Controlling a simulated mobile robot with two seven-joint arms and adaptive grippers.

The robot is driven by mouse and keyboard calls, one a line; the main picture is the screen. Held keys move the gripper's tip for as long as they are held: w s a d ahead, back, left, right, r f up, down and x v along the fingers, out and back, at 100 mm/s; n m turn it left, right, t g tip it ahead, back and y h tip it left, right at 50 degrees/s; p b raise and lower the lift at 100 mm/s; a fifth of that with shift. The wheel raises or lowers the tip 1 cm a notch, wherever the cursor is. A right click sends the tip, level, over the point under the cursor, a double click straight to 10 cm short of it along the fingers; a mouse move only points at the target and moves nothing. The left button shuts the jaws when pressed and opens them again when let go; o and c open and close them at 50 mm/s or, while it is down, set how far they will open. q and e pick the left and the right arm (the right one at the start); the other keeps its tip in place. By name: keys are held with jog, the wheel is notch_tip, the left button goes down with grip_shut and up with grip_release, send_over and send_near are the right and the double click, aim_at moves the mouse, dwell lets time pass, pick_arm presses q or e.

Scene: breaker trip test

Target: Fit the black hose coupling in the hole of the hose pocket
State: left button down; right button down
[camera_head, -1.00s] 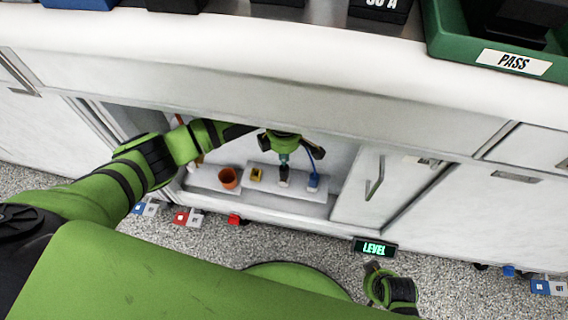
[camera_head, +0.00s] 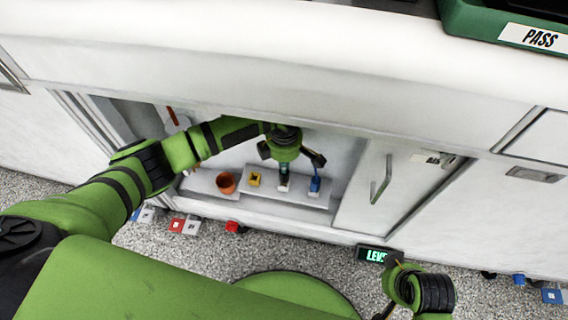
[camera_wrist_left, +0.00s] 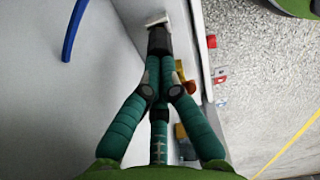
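My left gripper (camera_head: 284,172) reaches down into the open cabinet bay from above. In the left wrist view its teal fingers (camera_wrist_left: 159,72) come together on the black hose coupling (camera_wrist_left: 158,42). A small white block (camera_wrist_left: 157,20), seemingly the hose pocket, is right at the coupling's far end; it also shows under the gripper in the head view (camera_head: 284,187). The hole is hidden, so I cannot tell whether the coupling is in it or only against it. My right gripper (camera_head: 388,290) is low at the right, its fingers unclear.
A blue coupling (camera_head: 315,185) stands just right of the gripper, with a blue hose (camera_wrist_left: 73,32). A yellow block (camera_head: 254,179) and orange cup (camera_head: 226,183) stand to the left. The cabinet door (camera_head: 376,190) bounds the right side.

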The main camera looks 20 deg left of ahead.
pick_arm(q)
jog(key=shift+s+f, duration=0.1)
jog(key=shift+f, duration=0.5)
dwell(0.3)
notch_tip(320, 180, up, 3)
jog(key=p, duration=0.3)
jog(key=shift+p, duration=0.4)
jog(key=shift+f, duration=0.1)
